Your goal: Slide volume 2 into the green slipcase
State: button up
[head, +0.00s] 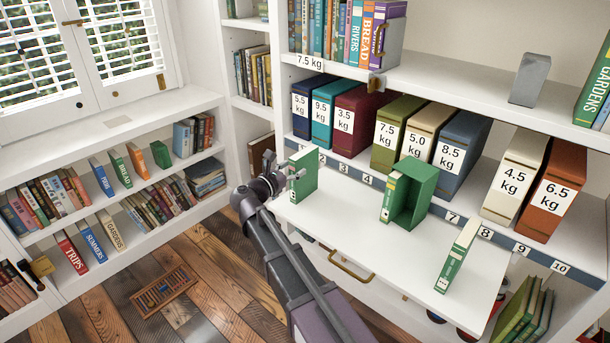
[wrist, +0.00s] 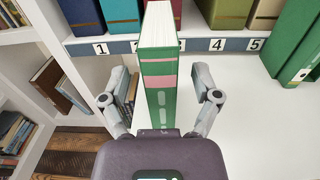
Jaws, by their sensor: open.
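A green book (head: 304,172) stands upright at the left end of the white pull-out shelf. In the wrist view the same book (wrist: 158,70) shows its green spine with pink bands, and its volume number cannot be read. My gripper (wrist: 160,98) is open, with one finger on each side of the spine and gaps to both. In the head view my gripper (head: 284,167) is at the book's near left side. The green slipcase (head: 417,190) stands mid-shelf with a pale-spined volume (head: 391,196) at its left side. Another green-and-white volume (head: 457,256) stands apart at the right.
The pull-out shelf (head: 345,222) is bare between the left book and the slipcase. Behind it, a numbered strip (wrist: 200,46) runs below a row of weight-labelled boxes (head: 400,125). A brass handle (head: 350,268) is on the shelf's front.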

aim_at(301, 163)
jog(key=shift+x, duration=1.75)
grip_shut()
